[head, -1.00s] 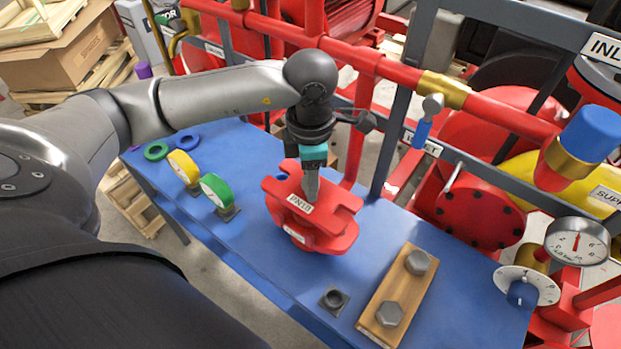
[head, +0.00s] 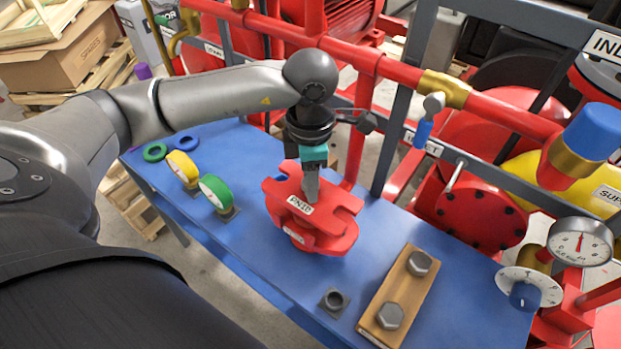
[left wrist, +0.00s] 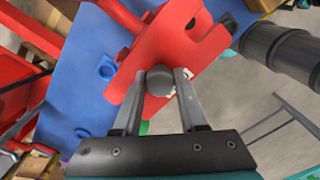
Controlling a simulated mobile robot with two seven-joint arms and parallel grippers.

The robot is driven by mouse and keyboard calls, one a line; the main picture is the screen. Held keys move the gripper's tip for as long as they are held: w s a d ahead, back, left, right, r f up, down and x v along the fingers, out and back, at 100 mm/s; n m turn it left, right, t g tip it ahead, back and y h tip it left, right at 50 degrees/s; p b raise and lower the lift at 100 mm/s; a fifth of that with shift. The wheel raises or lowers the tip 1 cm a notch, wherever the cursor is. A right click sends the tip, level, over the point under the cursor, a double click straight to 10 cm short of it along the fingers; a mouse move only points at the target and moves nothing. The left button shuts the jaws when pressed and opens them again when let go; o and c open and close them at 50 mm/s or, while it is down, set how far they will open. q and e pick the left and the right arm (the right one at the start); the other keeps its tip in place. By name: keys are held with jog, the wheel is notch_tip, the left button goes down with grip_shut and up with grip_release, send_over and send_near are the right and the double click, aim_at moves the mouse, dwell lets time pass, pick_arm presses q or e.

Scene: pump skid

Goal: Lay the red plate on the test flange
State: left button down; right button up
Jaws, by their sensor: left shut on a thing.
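The red plate (head: 338,205) has notched edges and a white label on top. It sits level or nearly so over the round red test flange (head: 325,243) on the blue bench; I cannot tell whether they touch. My left gripper (head: 311,190) points down at the middle of the plate. In the left wrist view, its fingers (left wrist: 160,82) are shut on the plate's grey round knob (left wrist: 160,80), with the red plate (left wrist: 190,35) behind it. The plate hides most of the flange. My right gripper is not in view.
Red pipes (head: 500,117) and a grey frame post (head: 396,130) stand close behind.

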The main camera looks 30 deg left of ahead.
pick_arm(q)
jog(key=shift+f+b, duration=1.9)
jog(key=shift+f, duration=0.15)
jog(key=shift+c, duration=1.9)
grip_release()
notch_tip(320, 180, up, 15)
jog(key=p, duration=0.1)
jog(key=shift+r, duration=0.15)
